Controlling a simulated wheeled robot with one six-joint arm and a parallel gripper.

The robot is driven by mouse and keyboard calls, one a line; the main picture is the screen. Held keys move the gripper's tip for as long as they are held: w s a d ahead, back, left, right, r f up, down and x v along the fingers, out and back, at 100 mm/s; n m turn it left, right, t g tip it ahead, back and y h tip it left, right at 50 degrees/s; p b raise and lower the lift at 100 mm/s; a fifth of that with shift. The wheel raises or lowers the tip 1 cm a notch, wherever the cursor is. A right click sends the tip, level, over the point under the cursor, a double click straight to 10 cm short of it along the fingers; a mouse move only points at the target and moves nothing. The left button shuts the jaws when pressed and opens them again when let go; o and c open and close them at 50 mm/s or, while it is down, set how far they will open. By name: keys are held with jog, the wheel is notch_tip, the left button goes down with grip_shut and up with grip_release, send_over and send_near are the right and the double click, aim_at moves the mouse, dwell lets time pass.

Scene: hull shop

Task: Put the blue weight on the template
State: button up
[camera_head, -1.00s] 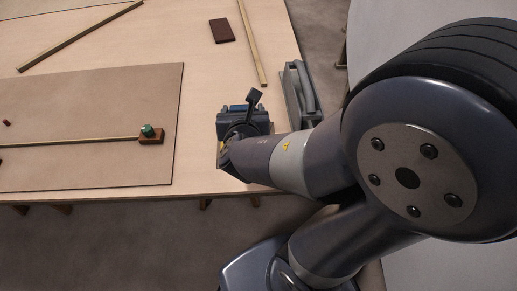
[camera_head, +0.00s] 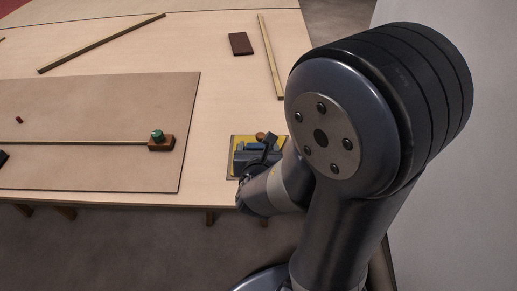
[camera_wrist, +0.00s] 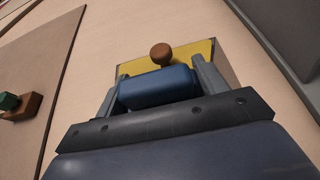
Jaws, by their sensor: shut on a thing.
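The blue weight (camera_wrist: 158,88) is a rounded block between the two grey fingers of my gripper (camera_wrist: 160,80) in the wrist view. My gripper is shut on it. In the head view, my gripper (camera_head: 258,156) is over this plate (camera_head: 236,171) near the table's front right edge. The weight's underside is hidden, so I cannot tell whether it touches the plate.
A large brown sheet (camera_head: 100,103) lies left of the plate. A batten (camera_head: 85,142) with a green-knobbed brown block (camera_head: 161,143) crosses it. A dark brown block (camera_head: 240,43) and two loose battens lie farther back. A grey object (camera_wrist: 285,35) stands at right in the wrist view.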

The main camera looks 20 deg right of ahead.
jog(key=o, duration=1.8)
jog(key=shift+f, duration=0.15)
jog(key=shift+c, duration=0.2)
jog(key=shift+r, duration=0.2)
jog(key=shift+s+a+r, duration=0.15)
jog(key=shift+s, duration=0.05)
jog(key=p+v, duration=0.2)
jog(key=v, duration=0.4)
jog(key=shift+s+a+r, duration=0.1)
jog(key=shift+s+r, duration=0.05)
jog(key=shift+s, duration=0.3)
